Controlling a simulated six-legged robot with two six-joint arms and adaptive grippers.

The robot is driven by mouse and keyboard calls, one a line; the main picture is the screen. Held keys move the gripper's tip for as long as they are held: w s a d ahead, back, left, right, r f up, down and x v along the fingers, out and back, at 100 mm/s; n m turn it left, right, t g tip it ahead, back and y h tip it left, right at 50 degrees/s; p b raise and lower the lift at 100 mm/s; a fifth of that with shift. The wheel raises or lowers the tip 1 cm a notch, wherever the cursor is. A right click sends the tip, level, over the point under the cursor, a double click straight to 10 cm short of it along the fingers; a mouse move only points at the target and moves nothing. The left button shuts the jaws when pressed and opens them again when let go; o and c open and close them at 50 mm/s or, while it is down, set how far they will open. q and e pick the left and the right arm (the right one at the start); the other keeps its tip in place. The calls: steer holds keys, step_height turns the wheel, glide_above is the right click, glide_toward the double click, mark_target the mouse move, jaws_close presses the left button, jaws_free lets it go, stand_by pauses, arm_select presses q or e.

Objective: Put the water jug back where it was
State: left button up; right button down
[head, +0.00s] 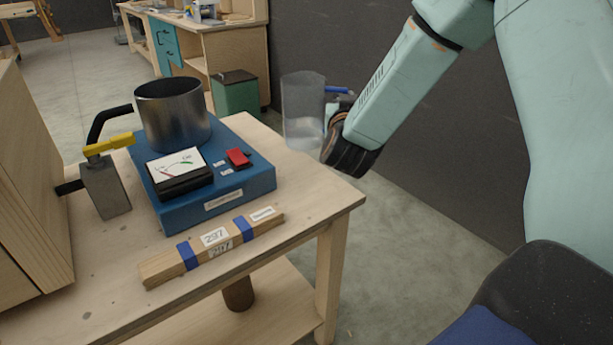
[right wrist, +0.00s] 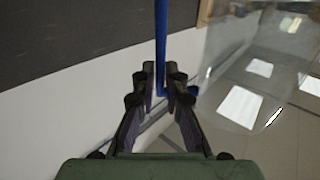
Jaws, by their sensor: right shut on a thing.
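The clear water jug (head: 303,105) is upright, with what looks like a little water at its bottom, by the right edge of the table (head: 325,196) in the head view. I cannot tell whether it touches the table. My right gripper (head: 336,125) is shut on its blue handle, to the right of the jug's body. In the right wrist view the fingers (right wrist: 160,88) close around the blue handle (right wrist: 161,45), and the clear jug wall (right wrist: 238,75) fills the upper right. My left gripper is not in view.
On the table stand a blue device (head: 250,181) with a steel pot (head: 172,115) and a meter (head: 180,172), a yellow-handled valve block (head: 108,180), and a labelled wooden bar (head: 212,245). A green bin (head: 236,93) and a workbench (head: 220,40) stand behind.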

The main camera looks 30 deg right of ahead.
step_height(320, 180, down, 10)
steer(key=b, duration=0.3)
stand_by(0.3)
steer(key=shift+s, duration=0.1)
steer(key=c, duration=1.8)
jaws_free()
steer(key=shift+s+f, duration=0.1)
steer(key=o, duration=0.4)
